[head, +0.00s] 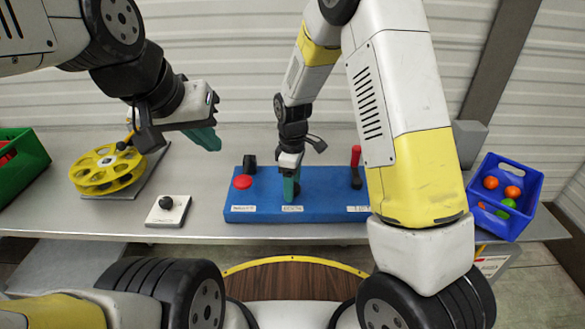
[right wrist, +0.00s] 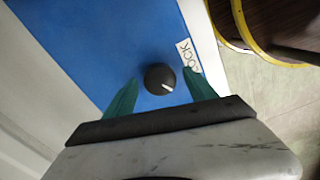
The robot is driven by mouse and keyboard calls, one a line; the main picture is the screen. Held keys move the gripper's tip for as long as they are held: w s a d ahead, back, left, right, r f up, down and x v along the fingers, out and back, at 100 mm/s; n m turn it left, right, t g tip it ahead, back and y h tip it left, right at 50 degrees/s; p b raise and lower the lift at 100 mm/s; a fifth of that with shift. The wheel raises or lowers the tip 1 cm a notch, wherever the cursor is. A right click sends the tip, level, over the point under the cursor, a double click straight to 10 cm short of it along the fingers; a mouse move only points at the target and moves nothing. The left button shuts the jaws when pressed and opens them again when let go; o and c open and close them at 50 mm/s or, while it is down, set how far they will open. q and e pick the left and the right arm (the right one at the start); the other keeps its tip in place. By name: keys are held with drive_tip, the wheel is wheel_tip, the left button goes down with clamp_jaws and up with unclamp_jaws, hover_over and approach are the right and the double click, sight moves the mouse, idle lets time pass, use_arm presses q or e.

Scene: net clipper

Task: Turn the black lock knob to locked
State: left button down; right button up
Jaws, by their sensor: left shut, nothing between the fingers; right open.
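The black lock knob (right wrist: 159,78) shows in the right wrist view on the blue panel (right wrist: 105,45), beside a white label (right wrist: 188,54) partly reading "OCK". Its white pointer line points to the lower right of that view. My right gripper (right wrist: 161,92) is open, with one green finger on each side of the knob and visible gaps between. In the head view my right gripper (head: 291,190) points down at the middle of the blue panel (head: 325,196) and hides the knob. My left gripper (head: 208,139) is shut and empty, above the table left of the panel.
The panel also carries a red button (head: 243,182), a black upright part (head: 250,162) and a red-handled lever (head: 356,160). Left are a white plate with a black knob (head: 167,203), a yellow reel (head: 105,168) and a green crate (head: 25,165). A blue crate (head: 487,222) with balls stands right.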

drive_tip(key=c, duration=1.4)
drive_tip(key=shift+m, duration=0.3)
drive_tip(key=m, duration=1.1)
drive_tip(key=shift+m, duration=0.4)
drive_tip(key=m, duration=0.6)
drive_tip(key=shift+r, duration=0.1)
drive_tip(key=m, duration=0.5)
drive_tip(key=shift+m, duration=0.4)
